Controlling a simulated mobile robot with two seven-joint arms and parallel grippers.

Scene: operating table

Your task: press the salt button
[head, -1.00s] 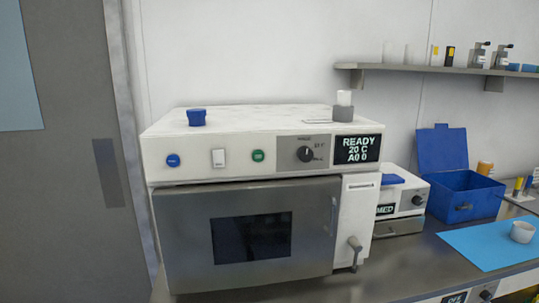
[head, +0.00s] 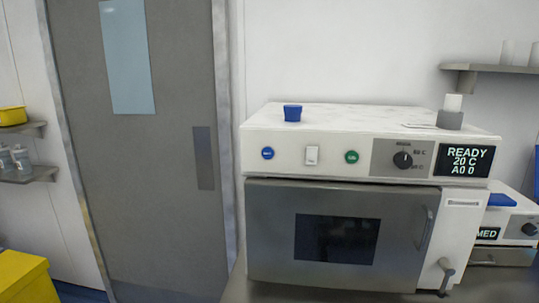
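A white and grey machine (head: 342,193) stands on the counter at the right of the head view. Its front panel has a round blue button (head: 267,153) at the left, a white rocker switch (head: 312,155) beside it, and a round green button (head: 351,157). The small lettering on both buttons is too blurred to read, so I cannot tell which one is for salt. Neither of my grippers is in view.
A smaller device (head: 515,228) is cut off at the right. A yellow bin (head: 22,278) stands at lower left.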

